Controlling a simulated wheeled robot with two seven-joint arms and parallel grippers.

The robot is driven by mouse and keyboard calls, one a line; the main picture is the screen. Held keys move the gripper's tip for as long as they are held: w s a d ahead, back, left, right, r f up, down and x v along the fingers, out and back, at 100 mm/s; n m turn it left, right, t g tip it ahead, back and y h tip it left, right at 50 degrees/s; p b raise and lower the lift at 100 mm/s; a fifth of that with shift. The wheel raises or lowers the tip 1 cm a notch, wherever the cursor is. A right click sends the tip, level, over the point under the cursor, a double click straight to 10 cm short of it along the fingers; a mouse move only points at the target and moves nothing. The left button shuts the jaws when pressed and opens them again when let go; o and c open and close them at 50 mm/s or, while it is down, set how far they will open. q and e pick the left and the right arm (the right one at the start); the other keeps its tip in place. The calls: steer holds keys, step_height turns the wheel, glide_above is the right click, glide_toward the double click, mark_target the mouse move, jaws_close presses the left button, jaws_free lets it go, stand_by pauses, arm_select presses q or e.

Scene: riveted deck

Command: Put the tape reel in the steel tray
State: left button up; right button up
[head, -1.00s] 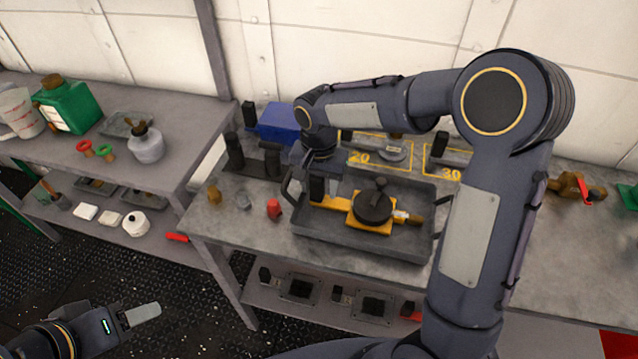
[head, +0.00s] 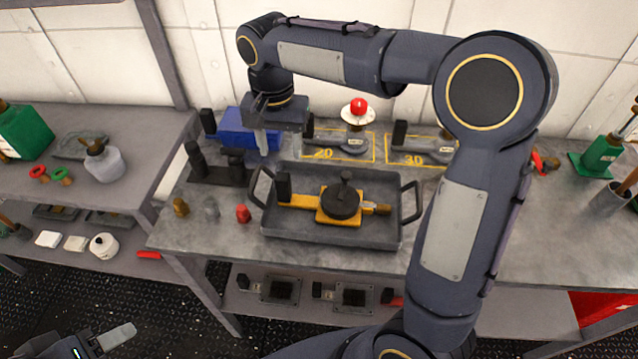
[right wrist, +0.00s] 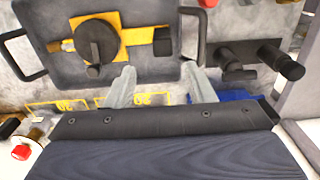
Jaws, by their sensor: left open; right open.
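The tape reel (head: 341,202), a yellow frame with a round black drum, crank knob and black grip, lies flat inside the grey steel tray (head: 330,239). Both also show in the right wrist view, the reel (right wrist: 95,42) and the tray (right wrist: 150,82). The tray has a handle at each end. My right gripper (head: 263,145) is open and empty, above the bench behind the tray's left end, apart from the reel. Its two spread fingers show in the right wrist view (right wrist: 158,70). My left gripper (head: 116,338) is low at the bottom left, away from the bench, and open.
A blue box (head: 233,130) and a dark stand with posts (head: 215,174) are left of the tray. Marked yellow bays with dark tools (head: 335,145) lie behind it. Small brass, grey and red pieces (head: 242,213) stand by its left front. Bench right of the tray is mostly clear.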

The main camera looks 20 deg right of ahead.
steer(key=shift+s+d+r, duration=0.15)
steer(key=shift+s+d, duration=0.1)
steer(key=s+d+r+n+t+y, duration=0.1)
steer(key=s+d, duration=0.2)
steer(key=s, duration=0.3)
steer(key=s+d+n+t+y, duration=0.1)
steer(key=s+d+n, duration=0.15)
steer(key=s, duration=0.35)
steer(key=s+f+n+t+y, duration=0.1)
steer(key=s+f+t, duration=0.2)
steer(key=s, duration=0.7)
steer(key=shift+s+a+f+t+y, duration=0.3)
steer(key=shift+f+y, duration=0.1)
steer(key=shift+f, duration=0.5)
